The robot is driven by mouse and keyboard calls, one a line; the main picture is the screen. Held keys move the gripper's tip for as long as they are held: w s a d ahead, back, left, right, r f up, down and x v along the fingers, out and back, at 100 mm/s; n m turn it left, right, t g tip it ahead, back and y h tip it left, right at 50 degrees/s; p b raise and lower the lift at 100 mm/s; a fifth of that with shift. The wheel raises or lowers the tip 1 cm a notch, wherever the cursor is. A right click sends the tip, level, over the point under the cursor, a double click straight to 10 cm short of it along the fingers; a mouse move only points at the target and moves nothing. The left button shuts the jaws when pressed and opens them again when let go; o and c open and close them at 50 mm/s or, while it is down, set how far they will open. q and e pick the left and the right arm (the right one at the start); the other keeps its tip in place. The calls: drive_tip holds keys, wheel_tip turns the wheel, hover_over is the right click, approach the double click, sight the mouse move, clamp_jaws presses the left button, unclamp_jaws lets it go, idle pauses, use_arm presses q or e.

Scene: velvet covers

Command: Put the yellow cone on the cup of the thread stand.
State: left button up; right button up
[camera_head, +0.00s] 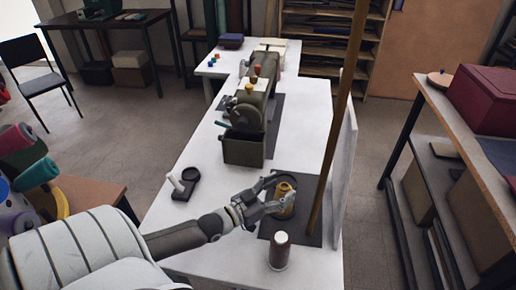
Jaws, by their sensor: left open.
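The yellow cone (285,208) stands on a dark mat (272,228) near the front of the white table. My left gripper (289,192) reaches in from the left with its fingers around the cone's upper part. It is open, and I cannot tell whether a finger touches the cone. A small dark stand with a pale peg (185,184) is on the table to the left; I cannot tell whether it is the thread stand. No cup is clearly made out. My right gripper is not in view.
A tall wooden pole (334,130) rises just right of the cone. A green machine (247,125) stands farther back.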

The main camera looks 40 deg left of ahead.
use_arm(q)
drive_tip(key=v, duration=1)
drive_tip(key=shift+b, duration=0.3)
drive_tip(key=shift+d, duration=0.15)
